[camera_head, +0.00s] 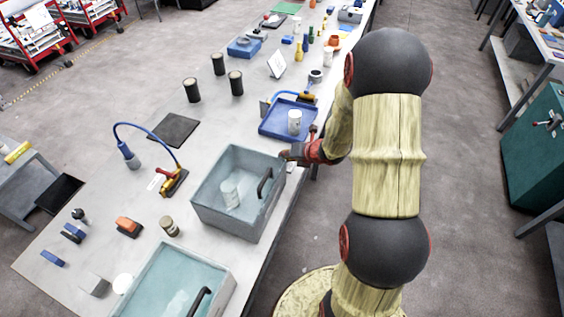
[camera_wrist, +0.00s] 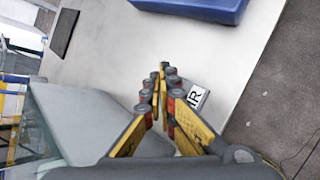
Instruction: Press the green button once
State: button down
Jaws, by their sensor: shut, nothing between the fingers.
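I cannot make out a green button in either view. My gripper (camera_head: 288,155) is beside the right rim of the grey bin, near the table's right edge. In the wrist view its yellow fingers (camera_wrist: 163,72) with grey and red joints come together at the tips, with nothing between them. A small white block with black lettering (camera_wrist: 196,96) lies on the table just right of the fingers. My gripper and arm hide part of the table edge in the head view.
A grey bin (camera_head: 207,196) with a dark handle stands beside my gripper. A blue tray (camera_head: 272,124) holding a white cup (camera_head: 294,122) lies beyond it. A dark flat pad (camera_head: 174,130) and several dark cylinders stand left. Bare table shows between pad and tray.

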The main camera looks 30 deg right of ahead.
jog(key=shift+f, duration=0.25)
jog(key=shift+r, duration=0.1)
dwell(0.3)
jog(key=shift+r+p, duration=0.7)
jog(key=shift+r, duration=0.2)
notch_tip(320, 180, up, 5)
jog(key=p, duration=0.4)
jog(key=shift+r, duration=0.1)
dwell(0.5)
